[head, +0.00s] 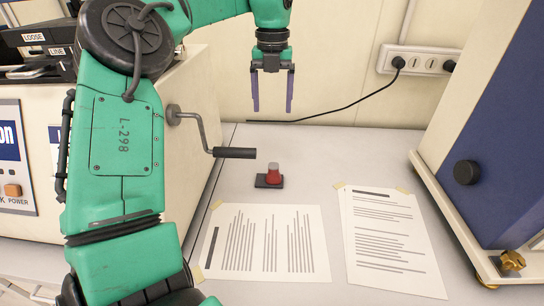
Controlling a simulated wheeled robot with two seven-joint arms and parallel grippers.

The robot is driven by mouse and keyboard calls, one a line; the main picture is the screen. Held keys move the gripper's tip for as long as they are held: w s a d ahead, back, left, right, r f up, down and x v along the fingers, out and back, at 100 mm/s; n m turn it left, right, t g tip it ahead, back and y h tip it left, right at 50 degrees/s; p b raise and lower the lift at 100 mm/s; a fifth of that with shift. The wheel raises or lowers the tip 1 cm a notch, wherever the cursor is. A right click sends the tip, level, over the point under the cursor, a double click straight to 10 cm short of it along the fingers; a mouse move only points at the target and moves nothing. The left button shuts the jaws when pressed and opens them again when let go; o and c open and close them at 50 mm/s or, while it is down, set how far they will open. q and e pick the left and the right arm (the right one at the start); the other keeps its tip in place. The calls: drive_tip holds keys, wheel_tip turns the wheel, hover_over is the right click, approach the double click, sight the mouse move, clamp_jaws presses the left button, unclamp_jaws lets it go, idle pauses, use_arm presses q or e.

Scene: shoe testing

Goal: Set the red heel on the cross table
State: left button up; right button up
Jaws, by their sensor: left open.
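My left gripper (272,109) is open and empty, pointing down. In the picture it is above the red piece, clearly apart from it. I cannot make out a cross table for certain. My right gripper is not in view.
A crank with a black handle (234,153) sticks out from the beige machine at left, close to the red piece. Two printed sheets (265,245) (393,240) lie taped in front. A blue machine (490,130) stands at right. A cable (330,112) and power outlets (420,60) are behind.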

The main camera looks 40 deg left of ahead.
use_arm(q)
drive_tip(key=b, duration=0.3)
hover_over(274, 165)
wheel_tip(274, 165, down, 4)
drive_tip(key=f, duration=0.1)
wheel_tip(274, 165, down, 15)
drive_tip(key=shift+s, duration=0.15)
drive_tip(key=shift+f, duration=0.5)
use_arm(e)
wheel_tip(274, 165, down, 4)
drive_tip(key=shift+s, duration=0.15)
use_arm(q)
drive_tip(key=shift+r, duration=0.1)
clamp_jaws()
